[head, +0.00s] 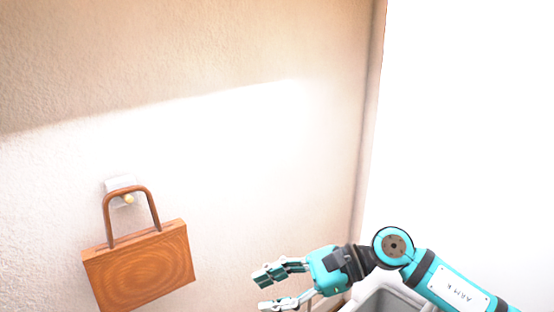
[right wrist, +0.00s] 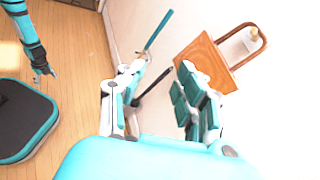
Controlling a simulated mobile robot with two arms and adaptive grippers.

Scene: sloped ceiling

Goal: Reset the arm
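My right gripper (head: 276,288) is at the bottom centre of the head view, its arm coming in from the right. Its two fingers are spread apart with nothing between them. In the right wrist view the open fingers (right wrist: 160,100) show from behind. A brown wooden bag-shaped object (head: 140,268) hangs by its handle from a white wall hook (head: 118,185), to the left of the gripper and apart from it. It also shows in the right wrist view (right wrist: 207,58), beyond the fingers. My left gripper (right wrist: 42,70) is small at the upper left of the right wrist view; its finger state is unclear.
A textured pale wall (head: 220,50) stands behind the bag, with a bright area to its right. A grey bin-like container (head: 385,297) is under my right forearm. A teal stick and a black stick (right wrist: 152,87) show near the fingers. Wooden floor (right wrist: 75,60) lies at left.

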